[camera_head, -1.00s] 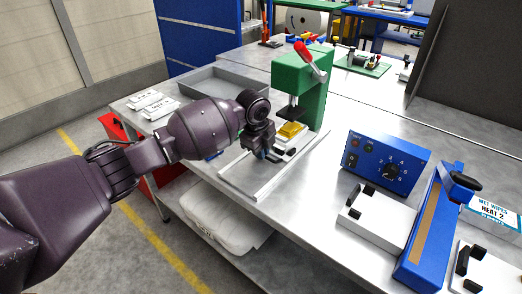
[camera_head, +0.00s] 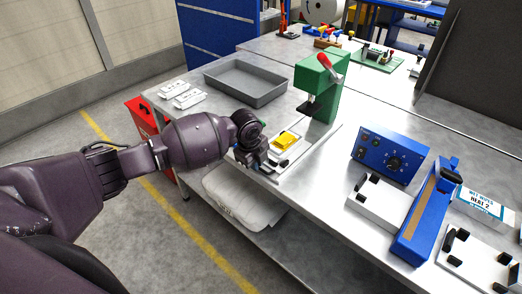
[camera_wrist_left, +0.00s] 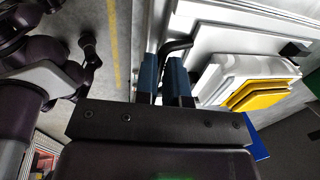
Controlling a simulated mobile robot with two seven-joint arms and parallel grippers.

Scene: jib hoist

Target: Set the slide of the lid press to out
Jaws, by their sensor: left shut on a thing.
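The green lid press (camera_head: 326,88) with its red-tipped lever stands upright on the metal bench. Its pale slide (camera_wrist_left: 218,72) carries a yellow piece (camera_head: 286,139), which sits in front of the press, clear of the space under the ram. My left gripper (camera_head: 262,163) is at the front end of the slide, by the bench's front edge. In the left wrist view its two blue fingers (camera_wrist_left: 163,78) are shut on the slide's black handle (camera_wrist_left: 178,44). The gripper partly hides the slide's front end in the head view. My right gripper is not in view.
A grey tray (camera_head: 246,84) and white parts (camera_head: 183,95) lie left of the press. A blue control box (camera_head: 390,155), a blue sealer (camera_head: 424,218) and white fixtures (camera_head: 380,203) stand to the right. A white bin (camera_head: 243,198) sits below the bench.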

